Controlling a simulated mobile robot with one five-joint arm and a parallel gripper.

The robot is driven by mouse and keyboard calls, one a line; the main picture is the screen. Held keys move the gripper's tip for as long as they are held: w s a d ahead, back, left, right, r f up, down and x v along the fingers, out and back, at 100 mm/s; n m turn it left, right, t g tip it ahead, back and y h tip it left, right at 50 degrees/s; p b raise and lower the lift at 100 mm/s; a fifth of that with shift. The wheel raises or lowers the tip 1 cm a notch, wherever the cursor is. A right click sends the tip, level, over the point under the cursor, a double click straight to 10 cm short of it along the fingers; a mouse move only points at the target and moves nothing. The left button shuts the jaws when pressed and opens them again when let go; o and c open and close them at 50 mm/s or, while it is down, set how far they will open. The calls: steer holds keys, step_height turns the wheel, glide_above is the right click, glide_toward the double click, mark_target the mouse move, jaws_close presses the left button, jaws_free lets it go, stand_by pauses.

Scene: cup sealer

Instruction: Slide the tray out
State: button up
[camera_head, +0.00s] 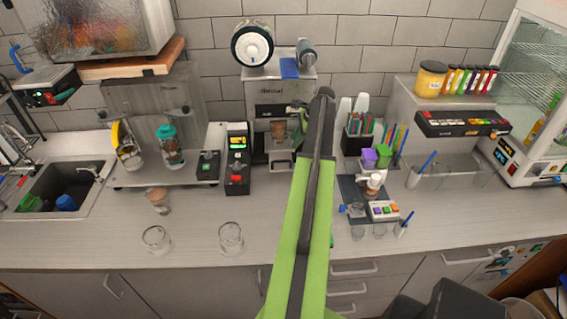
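The cup sealer (281,92) stands against the back wall, a grey machine with a large film roll (253,45) on top. A brown cup (278,131) shows in its front opening. The tray is hard to make out; a pale part (281,159) shows low in the opening, and I cannot tell how far out it is. My green and black arm reaches up the middle and hides the sealer's right side. My gripper (297,117) is at the right of the opening, close to the cup, partly hidden and too small to tell open from shut.
A control box (237,160) stands left of the sealer. Two clear glasses (231,237) and a brown cup (159,201) stand on the front left counter. A straw holder (357,140) and small items crowd the right.

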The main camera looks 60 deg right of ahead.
mark_target(283, 161)
steer(key=b+x, duration=1)
steer(key=x, duration=0.3)
steer(key=shift+f+b, duration=0.2)
steer(key=shift+b, duration=0.15)
steer(key=shift+a+r, duration=0.1)
steer(key=shift+r, duration=0.05)
jaws_close()
